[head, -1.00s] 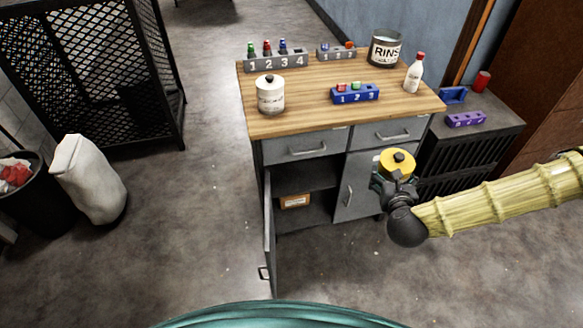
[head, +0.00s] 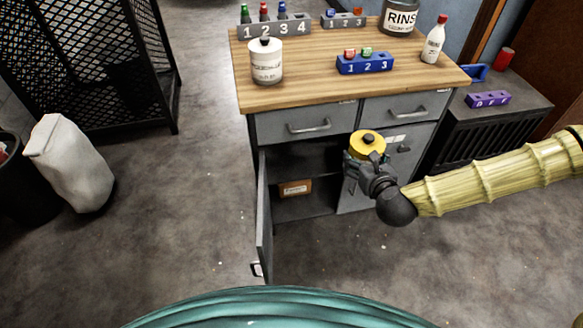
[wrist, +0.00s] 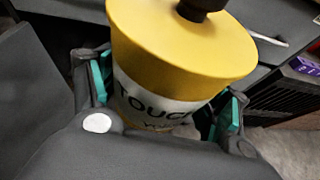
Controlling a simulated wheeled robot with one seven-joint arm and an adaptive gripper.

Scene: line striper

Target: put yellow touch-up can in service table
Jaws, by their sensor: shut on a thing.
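The yellow touch-up can (head: 368,143) is held upright in my gripper (head: 364,170), in front of the service table's cabinet. In the wrist view the can (wrist: 185,45) has a yellow lid with a dark knob and a white label reading "TOUCH", with a finger pad on each side. The service table (head: 330,86) has a wooden top, two closed drawers and a lower cabinet. Its left door (head: 264,215) stands open, showing a dark interior with a shelf. The right door (head: 402,158) is closed, partly hidden by my gripper.
A small labelled brown box (head: 295,188) sits inside the cabinet. On the tabletop are a white canister (head: 266,62), a blue numbered rack (head: 364,64), a white bottle (head: 434,42) and a rinse can (head: 400,18). A dark side cabinet (head: 485,125) stands at right.

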